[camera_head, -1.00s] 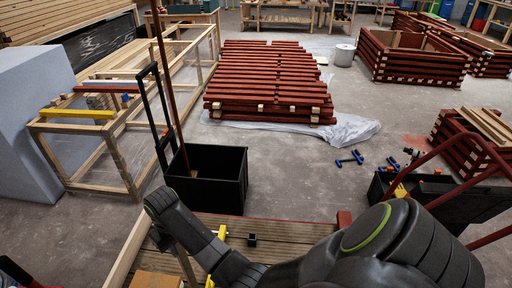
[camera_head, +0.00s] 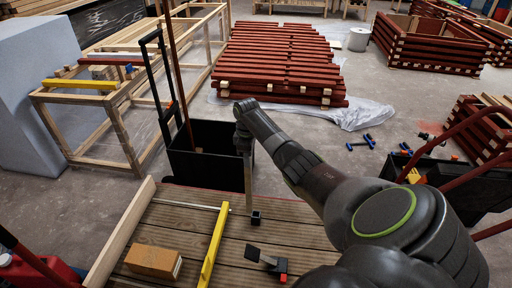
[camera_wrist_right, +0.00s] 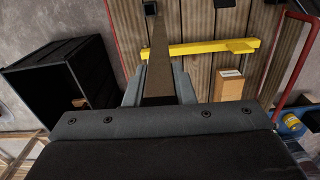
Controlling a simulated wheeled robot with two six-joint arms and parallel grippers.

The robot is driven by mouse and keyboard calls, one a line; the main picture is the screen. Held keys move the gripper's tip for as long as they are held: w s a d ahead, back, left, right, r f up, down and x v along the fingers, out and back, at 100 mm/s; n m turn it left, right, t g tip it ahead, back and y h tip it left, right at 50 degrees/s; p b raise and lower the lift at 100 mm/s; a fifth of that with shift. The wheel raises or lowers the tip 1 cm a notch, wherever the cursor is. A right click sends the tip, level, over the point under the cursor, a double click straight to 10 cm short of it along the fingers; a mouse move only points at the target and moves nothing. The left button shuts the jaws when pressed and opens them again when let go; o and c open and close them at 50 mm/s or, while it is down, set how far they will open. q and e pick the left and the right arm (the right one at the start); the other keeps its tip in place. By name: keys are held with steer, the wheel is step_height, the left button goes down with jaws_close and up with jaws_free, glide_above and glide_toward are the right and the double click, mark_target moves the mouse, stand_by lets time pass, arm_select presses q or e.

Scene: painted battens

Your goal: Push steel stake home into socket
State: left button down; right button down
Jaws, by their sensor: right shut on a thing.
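The steel stake (camera_head: 248,180) is a long, narrow grey-brown bar. It hangs nearly upright in the head view from my right gripper (camera_head: 243,128), which is shut on its upper part. The small black socket (camera_head: 256,218) sits on the plank deck (camera_head: 185,222), at the stake's lower end. I cannot tell whether the tip is in the socket or just above or beside it. In the right wrist view the stake (camera_wrist_right: 158,55) runs away from the jaws towards the black socket (camera_wrist_right: 149,8). My left gripper is not in view.
A yellow bar (camera_head: 213,248) and a wooden block (camera_head: 153,262) lie on the deck left of the socket. A black-and-red item (camera_head: 266,259) lies nearer. A black open bin (camera_head: 205,160) stands just behind the deck. Red battens (camera_head: 280,65) are stacked farther back.

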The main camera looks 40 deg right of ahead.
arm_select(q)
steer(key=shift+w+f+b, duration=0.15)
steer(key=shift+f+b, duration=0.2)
arm_select(e)
steer(key=d, duration=0.2)
steer(key=d+r, duration=0.1)
steer(key=shift+d, duration=0.4)
